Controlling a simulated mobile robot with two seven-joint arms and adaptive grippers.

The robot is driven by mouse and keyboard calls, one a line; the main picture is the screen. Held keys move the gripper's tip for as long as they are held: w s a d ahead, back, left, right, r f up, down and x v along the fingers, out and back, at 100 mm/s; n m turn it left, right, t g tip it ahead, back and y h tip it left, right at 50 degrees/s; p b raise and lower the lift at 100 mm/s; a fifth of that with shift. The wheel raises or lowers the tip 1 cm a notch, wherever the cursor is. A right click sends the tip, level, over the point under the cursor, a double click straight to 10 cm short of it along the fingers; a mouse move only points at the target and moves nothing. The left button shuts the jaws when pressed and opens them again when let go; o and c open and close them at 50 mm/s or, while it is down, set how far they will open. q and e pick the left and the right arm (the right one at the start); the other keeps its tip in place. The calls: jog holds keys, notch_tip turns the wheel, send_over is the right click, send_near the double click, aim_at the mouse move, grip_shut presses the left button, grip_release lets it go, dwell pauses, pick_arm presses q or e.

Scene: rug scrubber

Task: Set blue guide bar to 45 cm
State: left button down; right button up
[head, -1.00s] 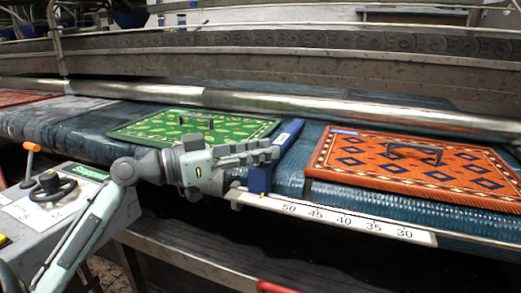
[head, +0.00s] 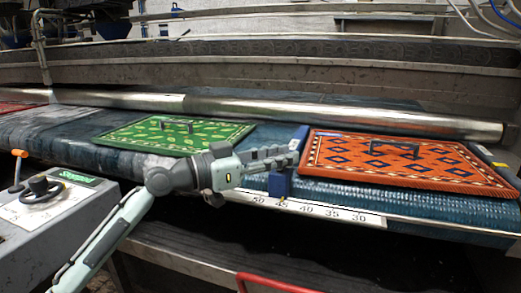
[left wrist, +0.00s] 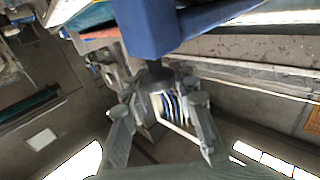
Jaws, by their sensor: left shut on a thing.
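The blue guide bar (head: 280,184) lies across the wet belt between the green rug and the orange rug. Its front block stands at the scale strip (head: 340,213), just above the 45 mark, between 50 and 40. My left gripper (head: 290,157) reaches in from the left and is shut on the bar near its front end. In the left wrist view the blue bar (left wrist: 165,25) fills the top middle, close to the camera; the exact contact of the fingers is not clear there. My right gripper is not in view.
The green rug (head: 133,133) and the orange rug (head: 345,153), each with a dark handle, lie left and right of the bar. A metal roller (head: 320,115) runs behind. A grey control box (head: 50,215) with a knob stands at the front left. A red rail (head: 275,283) is at the bottom.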

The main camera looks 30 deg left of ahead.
pick_arm(q)
jog(key=shift+d, duration=0.25)
jog(key=c, duration=1.2)
grip_release()
jog(key=shift+a, duration=0.15)
jog(key=v, duration=1.2)
jog(key=shift+s, duration=0.1)
